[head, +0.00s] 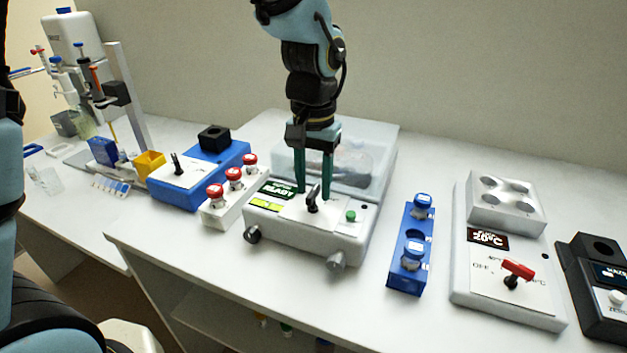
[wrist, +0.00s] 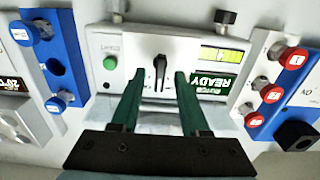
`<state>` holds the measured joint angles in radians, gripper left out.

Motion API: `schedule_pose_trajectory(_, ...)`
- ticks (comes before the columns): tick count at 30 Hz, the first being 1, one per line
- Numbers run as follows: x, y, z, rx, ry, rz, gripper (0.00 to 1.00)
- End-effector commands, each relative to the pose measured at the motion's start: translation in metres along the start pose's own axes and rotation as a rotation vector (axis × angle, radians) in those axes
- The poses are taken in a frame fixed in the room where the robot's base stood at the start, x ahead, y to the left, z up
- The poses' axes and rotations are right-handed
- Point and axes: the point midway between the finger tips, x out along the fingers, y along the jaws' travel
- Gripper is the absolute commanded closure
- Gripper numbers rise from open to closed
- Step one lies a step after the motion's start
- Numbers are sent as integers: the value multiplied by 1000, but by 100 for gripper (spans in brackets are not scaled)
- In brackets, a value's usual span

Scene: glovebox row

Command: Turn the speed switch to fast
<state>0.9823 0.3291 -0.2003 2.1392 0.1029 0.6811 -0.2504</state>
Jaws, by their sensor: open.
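A black lever switch (head: 313,199) sits on the white front panel of the middle device (head: 300,239); its label is too small to read. In the wrist view the switch (wrist: 159,71) stands upright in the picture. My gripper (head: 313,193) is open, its two green fingers pointing down with one on each side of the switch. In the wrist view my gripper (wrist: 159,76) shows a gap between each fingertip and the switch. I cannot tell how far down the fingers reach around it.
The device has a green button (head: 351,216) and a READY display (wrist: 213,84). A white rack with red-capped vials (head: 233,175) stands to its left, a blue rack (head: 410,266) to its right. A heater with a red-handled switch (head: 519,268) is further right.

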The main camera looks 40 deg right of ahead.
Motion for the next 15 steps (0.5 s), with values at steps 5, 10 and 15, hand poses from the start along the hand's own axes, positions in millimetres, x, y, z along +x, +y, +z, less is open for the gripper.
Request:
schedule_pose_trajectory(5, 0, 0, 0, 0, 0, 0, 55)
schedule_pose_trajectory(10, 0, 0, 0, 0, 0, 0, 71)
schedule_pose_trajectory(15, 0, 0, 0, 0, -1, 0, 90)
